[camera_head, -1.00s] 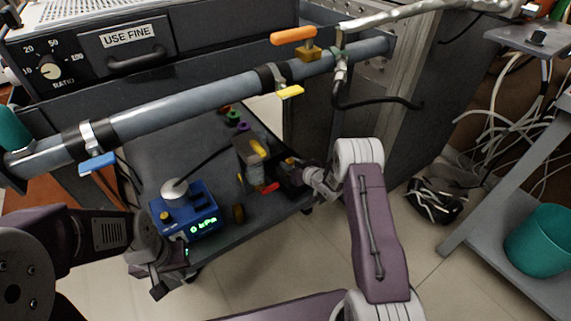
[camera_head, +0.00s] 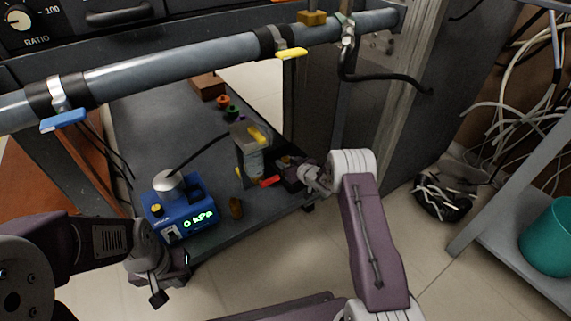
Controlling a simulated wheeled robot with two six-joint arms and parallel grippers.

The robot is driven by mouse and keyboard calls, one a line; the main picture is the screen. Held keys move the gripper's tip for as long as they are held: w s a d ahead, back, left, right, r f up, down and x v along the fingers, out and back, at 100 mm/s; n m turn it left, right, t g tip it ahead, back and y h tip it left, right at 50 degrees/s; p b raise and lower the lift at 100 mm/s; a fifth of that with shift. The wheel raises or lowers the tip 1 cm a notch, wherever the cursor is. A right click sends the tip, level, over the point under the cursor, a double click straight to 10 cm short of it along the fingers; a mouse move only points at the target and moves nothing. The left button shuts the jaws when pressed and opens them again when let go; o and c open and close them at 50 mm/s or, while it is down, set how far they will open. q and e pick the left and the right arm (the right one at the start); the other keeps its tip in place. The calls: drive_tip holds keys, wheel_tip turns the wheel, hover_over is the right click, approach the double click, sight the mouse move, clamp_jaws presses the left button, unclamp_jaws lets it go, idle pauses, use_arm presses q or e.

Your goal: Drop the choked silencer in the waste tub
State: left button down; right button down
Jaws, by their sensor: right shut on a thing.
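My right gripper (camera_head: 283,176) is at the right side of a grey block with yellow and red parts (camera_head: 248,165) on the lower shelf. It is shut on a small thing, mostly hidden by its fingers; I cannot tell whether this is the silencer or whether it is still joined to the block. The teal waste tub (camera_head: 550,238) is at the far right, partly cut off by the picture edge. My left gripper (camera_head: 172,280) looks open and empty, in front of the blue meter.
The blue meter (camera_head: 182,212) reads 0 kPa and stands on the dark shelf (camera_head: 150,130). Small coloured caps (camera_head: 229,106) lie behind the block. A grey pipe (camera_head: 170,72) with coloured levers crosses above. Cables (camera_head: 440,195) lie on the floor right of my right arm.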

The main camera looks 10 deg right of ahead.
drive_tip(key=c, duration=1.3)
unclamp_jaws()
drive_tip(key=shift+r, duration=0.15)
drive_tip(key=p+v, duration=0.4)
drive_tip(key=v, duration=0.1)
drive_tip(key=shift+s+r, duration=0.15)
drive_tip(key=shift+r, duration=0.15)
drive_tip(key=s+b, duration=0.1)
drive_tip(key=b, duration=0.2)
drive_tip(key=s+d+b, duration=0.1)
drive_tip(key=s+b, duration=0.1)
drive_tip(key=b, duration=0.1)
drive_tip(key=shift+d+f, duration=0.1)
drive_tip(key=s+a+r+m+g+h+b, duration=0.1)
drive_tip(key=s+g, duration=1)
drive_tip(key=s, duration=2.1)
drive_tip(key=a+r+m+h, duration=0.1)
drive_tip(key=a+m+h, duration=0.1)
drive_tip(key=m+h, duration=0.1)
drive_tip(key=shift+s, duration=0.35)
